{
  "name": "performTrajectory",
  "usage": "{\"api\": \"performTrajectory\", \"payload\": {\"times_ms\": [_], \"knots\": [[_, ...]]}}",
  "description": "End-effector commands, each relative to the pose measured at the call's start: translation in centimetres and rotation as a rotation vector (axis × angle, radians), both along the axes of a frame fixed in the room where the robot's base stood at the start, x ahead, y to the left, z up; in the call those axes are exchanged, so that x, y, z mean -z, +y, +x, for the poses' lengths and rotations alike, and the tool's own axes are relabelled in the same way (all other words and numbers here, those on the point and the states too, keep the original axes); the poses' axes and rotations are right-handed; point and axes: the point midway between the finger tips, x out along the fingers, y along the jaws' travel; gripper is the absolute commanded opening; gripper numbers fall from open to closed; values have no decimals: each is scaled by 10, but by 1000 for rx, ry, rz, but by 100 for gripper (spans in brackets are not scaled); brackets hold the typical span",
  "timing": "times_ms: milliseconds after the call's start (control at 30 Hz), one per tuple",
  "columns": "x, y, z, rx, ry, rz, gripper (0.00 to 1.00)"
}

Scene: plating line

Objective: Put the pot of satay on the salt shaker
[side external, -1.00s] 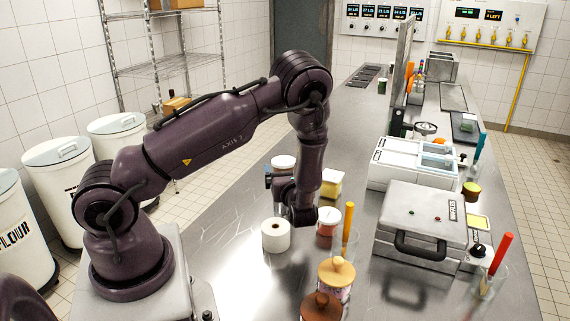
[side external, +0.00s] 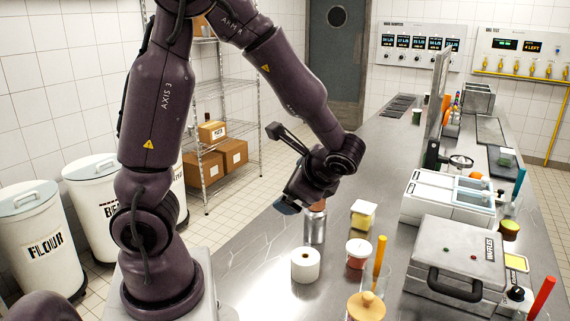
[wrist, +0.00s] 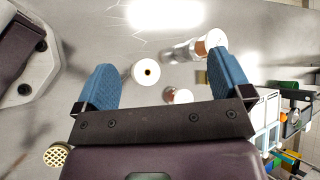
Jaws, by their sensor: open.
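The pot of satay, a small pot with orange-brown contents (side external: 318,206), appears to stand on top of a silver cylinder that I take for the salt shaker (side external: 315,228). My gripper hides its top in the side view. In the wrist view the pot's pale lid (wrist: 212,38) shows near the right fingertip, with the silver shaker (wrist: 178,53) stretching left from under it. The stack looks upright. My gripper (side external: 288,204) is open and empty, above and beside the stack; its blue fingers also show in the wrist view (wrist: 165,70). I cannot tell whether a finger touches the pot.
A wooden-lidded jar (side external: 366,307) is in front. The grey waffle machine (side external: 452,260) and white bins (side external: 450,197) stand at right. The counter left of the roll is clear.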

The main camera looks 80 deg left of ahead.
Motion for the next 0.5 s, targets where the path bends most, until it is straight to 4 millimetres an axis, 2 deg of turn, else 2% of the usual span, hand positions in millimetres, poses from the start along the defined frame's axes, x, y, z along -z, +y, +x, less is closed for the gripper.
{"api": "performTrajectory", "payload": {"times_ms": [33, 300, 500], "knots": [[-12, -9, -7, -51, -97, -77, 96], [-60, -70, -38, -271, -570, -510, 96], [-91, -106, -51, -350, -834, -762, 96]]}}
